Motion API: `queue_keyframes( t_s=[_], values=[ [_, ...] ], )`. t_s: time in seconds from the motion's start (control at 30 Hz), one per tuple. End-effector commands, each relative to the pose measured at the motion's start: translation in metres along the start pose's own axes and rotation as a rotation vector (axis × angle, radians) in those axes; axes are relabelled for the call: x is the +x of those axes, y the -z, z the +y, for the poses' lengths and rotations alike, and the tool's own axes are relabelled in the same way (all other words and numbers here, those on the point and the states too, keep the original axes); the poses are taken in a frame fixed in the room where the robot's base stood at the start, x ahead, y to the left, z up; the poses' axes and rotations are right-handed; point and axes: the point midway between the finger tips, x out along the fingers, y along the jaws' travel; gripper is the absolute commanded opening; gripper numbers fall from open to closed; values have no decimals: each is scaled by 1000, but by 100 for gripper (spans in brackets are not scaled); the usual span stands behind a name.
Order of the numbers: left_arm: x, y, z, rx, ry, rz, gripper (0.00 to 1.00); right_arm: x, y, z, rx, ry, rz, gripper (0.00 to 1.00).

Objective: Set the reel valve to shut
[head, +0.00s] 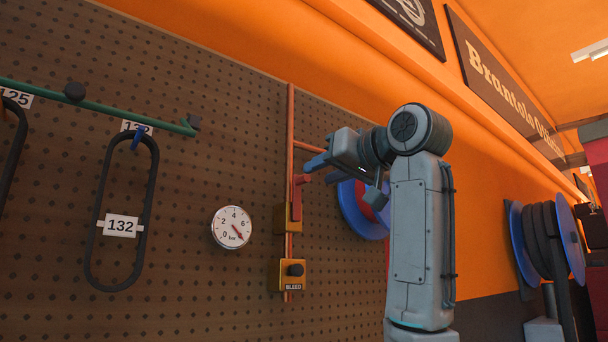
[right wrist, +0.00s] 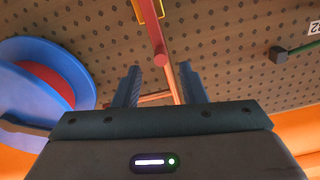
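The reel valve is a yellow body (head: 287,218) on a copper-red vertical pipe (head: 290,130) on the pegboard. Its red lever (head: 297,205) points up, roughly along the pipe, with a knob sticking out at its top end. My right gripper (head: 312,170) is at the upper end of the lever. In the right wrist view its two fingers (right wrist: 159,75) are apart with nothing clamped. The lever's red knob (right wrist: 160,55) shows in the gap near the fingertips; whether a finger touches it I cannot tell. My left gripper is in no view.
A yellow BLEED box (head: 292,275) with a black knob sits below the valve. A round gauge (head: 232,228) is to the left. A blue reel (head: 357,215) is behind my right arm. A tagged black loop (head: 91,250) hangs from a green rail (head: 120,114) at left.

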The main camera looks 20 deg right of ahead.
Motion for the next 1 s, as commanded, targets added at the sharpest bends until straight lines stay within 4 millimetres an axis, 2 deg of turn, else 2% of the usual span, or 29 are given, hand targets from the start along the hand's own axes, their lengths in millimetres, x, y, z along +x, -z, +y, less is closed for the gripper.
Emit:
queue_keyframes(
  t_s=[0.1, 0.3, 0.5, 0.73, 0.77, 0.93, 1.0],
  values=[
    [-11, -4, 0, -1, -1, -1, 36, 26, 3, -2, 2, 2, -4, 38],
    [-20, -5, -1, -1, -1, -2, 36, 54, 2, -1, 1, 2, -2, 38],
    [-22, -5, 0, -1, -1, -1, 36, 64, 1, 0, 0, 1, 1, 38],
    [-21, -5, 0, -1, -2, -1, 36, 64, 0, 0, 0, 0, 1, 38],
    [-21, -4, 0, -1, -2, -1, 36, 64, 0, 0, 0, 0, 1, 34],
    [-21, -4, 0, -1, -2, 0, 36, 64, 0, 0, 0, 0, 1, 1],
    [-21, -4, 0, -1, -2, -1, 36, 64, 0, 0, 0, 0, 1, 0]
  ],
)
